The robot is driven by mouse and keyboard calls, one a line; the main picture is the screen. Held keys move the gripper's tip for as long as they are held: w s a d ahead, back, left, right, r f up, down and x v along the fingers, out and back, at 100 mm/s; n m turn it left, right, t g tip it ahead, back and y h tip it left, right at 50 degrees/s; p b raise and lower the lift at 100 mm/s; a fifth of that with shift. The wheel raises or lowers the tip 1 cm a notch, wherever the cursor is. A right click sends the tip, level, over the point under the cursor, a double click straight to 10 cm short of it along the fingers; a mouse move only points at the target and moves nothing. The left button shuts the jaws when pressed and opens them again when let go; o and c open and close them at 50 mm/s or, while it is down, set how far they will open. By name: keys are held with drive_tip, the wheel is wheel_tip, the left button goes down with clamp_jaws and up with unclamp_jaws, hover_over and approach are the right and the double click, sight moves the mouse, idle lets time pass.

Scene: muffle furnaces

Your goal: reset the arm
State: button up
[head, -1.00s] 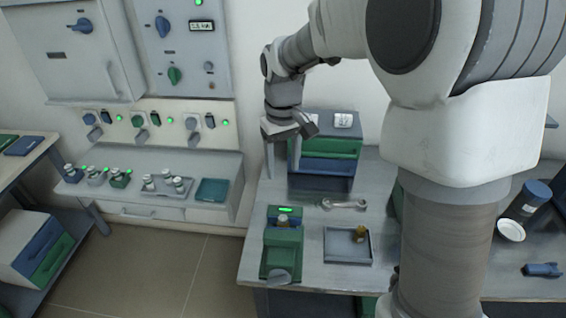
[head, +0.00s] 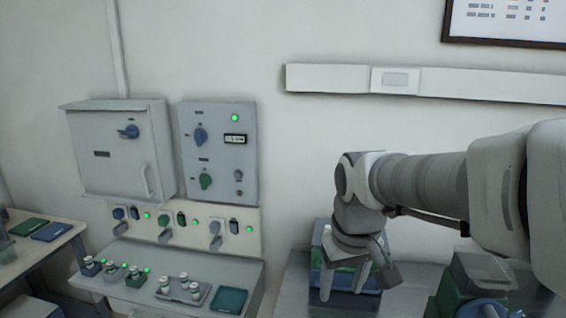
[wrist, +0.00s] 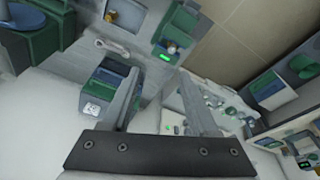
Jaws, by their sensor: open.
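My gripper (head: 343,283) is at the right of the head view, pointing down in front of a green and blue drawer box (head: 318,262). Its fingers are apart and nothing is between them. In the wrist view my gripper (wrist: 163,90) also shows two spread, empty fingers. The drawer box (wrist: 108,88) lies behind the left finger there. My arm reaches in from the right edge of the head view.
A grey cabinet (head: 120,150) and a control panel (head: 218,150) hang on the wall at left. Below them a bench carries a tray of small jars (head: 182,290) and a teal tray (head: 229,299). The wrist view shows a wrench (wrist: 118,47) and a green device (wrist: 176,30).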

drive_tip(key=s+d+r+m+t, duration=0.1)
drive_tip(key=s+d+m+t, duration=0.1)
drive_tip(key=s, duration=1)
drive_tip(key=shift+d+r+m+t, duration=0.3)
drive_tip(key=shift+d+t, duration=0.3)
drive_tip(key=shift+d, duration=0.4)
drive_tip(key=shift+c, duration=0.8)
